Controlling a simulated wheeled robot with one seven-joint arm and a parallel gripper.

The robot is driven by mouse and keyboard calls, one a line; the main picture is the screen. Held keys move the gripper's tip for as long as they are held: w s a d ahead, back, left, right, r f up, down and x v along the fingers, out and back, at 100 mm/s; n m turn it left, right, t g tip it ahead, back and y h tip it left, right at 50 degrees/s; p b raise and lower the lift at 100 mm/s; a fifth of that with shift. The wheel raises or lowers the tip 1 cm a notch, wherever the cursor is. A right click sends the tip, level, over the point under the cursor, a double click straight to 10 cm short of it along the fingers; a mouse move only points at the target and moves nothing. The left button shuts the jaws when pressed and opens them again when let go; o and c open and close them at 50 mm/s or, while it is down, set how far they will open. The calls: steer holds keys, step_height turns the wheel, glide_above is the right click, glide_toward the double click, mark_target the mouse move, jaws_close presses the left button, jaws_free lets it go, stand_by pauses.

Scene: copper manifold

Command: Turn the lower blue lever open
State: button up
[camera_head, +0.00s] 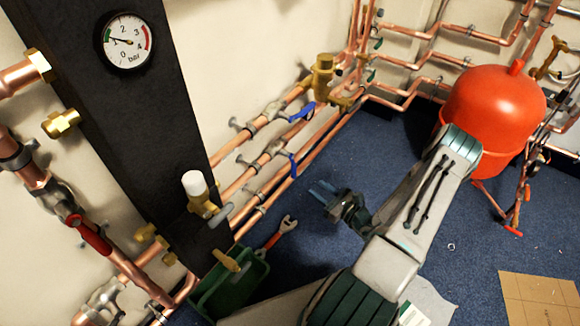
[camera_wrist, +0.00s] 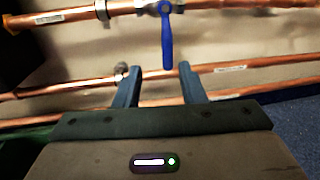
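In the head view the lower blue lever (camera_head: 292,165) hangs off a valve on a copper pipe along the wall. The upper blue lever (camera_head: 302,113) is on the pipe above it. My gripper (camera_head: 322,189) is to the right of the lower lever, apart from it. In the wrist view one blue lever (camera_wrist: 167,42), apparently the lower one, points down, across its pipe. My gripper (camera_wrist: 158,71) is open and empty. The lever's tip appears just above the gap between the two fingers in the picture, with no contact visible.
More copper pipes (camera_wrist: 235,93) run along the wall below the lever. A red tank (camera_head: 493,105) stands at the right. A green bin (camera_head: 225,290) and a red wrench (camera_head: 280,233) are at lower left. Blue carpet (camera_head: 445,235) is mostly free.

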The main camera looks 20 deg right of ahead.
mark_target(293, 168)
steer(key=shift+m+h, duration=0.4)
steer(key=b+x, duration=0.1)
steer(key=x, duration=0.3)
steer(key=b+x, duration=0.1)
steer(key=x, duration=0.3)
steer(key=b+x, duration=0.2)
steer(key=x, duration=0.2)
steer(key=shift+w+d+f, duration=0.15)
steer(key=shift+w+f, duration=0.2)
steer(key=shift+w, duration=0.05)
steer(key=shift+w+a+r, duration=0.1)
steer(key=shift+w+a, duration=0.1)
steer(key=shift+w, duration=0.3)
